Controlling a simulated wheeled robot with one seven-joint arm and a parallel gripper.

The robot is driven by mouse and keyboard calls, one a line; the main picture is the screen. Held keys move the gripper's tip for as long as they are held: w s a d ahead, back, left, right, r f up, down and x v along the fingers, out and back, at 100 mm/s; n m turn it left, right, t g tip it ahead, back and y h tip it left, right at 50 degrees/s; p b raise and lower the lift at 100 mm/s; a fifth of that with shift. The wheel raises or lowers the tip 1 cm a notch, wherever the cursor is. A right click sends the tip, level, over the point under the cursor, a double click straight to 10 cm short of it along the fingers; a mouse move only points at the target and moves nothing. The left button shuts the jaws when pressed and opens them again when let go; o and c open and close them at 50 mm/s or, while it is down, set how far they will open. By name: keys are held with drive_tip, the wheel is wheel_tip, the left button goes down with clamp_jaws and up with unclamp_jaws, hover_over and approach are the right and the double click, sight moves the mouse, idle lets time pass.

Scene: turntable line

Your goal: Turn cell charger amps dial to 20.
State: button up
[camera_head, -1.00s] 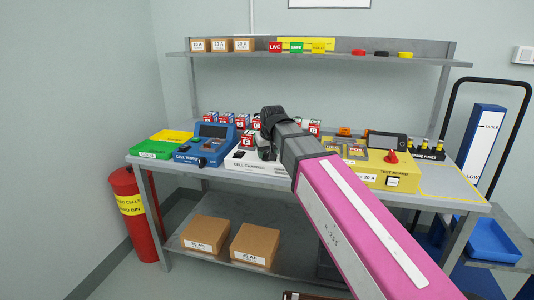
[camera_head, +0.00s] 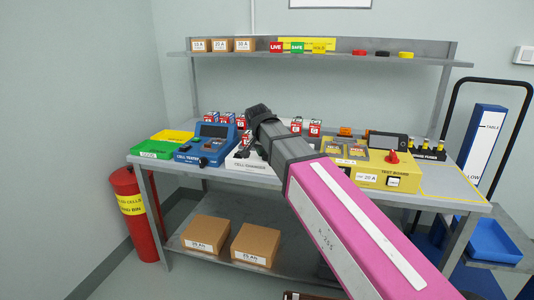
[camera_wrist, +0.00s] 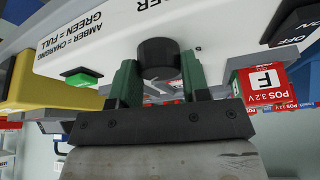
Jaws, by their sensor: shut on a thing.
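The cell charger (camera_head: 243,165) is a white box on the table between the blue cell tester and the yellow test board. In the wrist view its white face (camera_wrist: 95,45) is upside down, with "AMBER = CHARGING, GREEN = FULL" lettering. The amps dial (camera_wrist: 157,55) is a round black knob. My gripper (camera_wrist: 160,82) is shut on it, with one green finger at each side. The scale and the dial's pointer do not show, so I cannot read its setting. In the head view my arm hides the dial and much of the charger.
The blue cell tester (camera_head: 205,145) stands close on the left and the yellow test board (camera_head: 370,172) on the right. Red-and-white cells (camera_head: 315,128) stand behind the charger.

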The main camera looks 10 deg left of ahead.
drive_tip(key=shift+m, duration=0.3)
idle(0.4)
drive_tip(key=o, duration=0.9)
drive_tip(key=v, duration=1)
drive_tip(key=shift+a+r, duration=0.15)
drive_tip(key=shift+r, duration=0.2)
drive_tip(key=shift+s, duration=0.2)
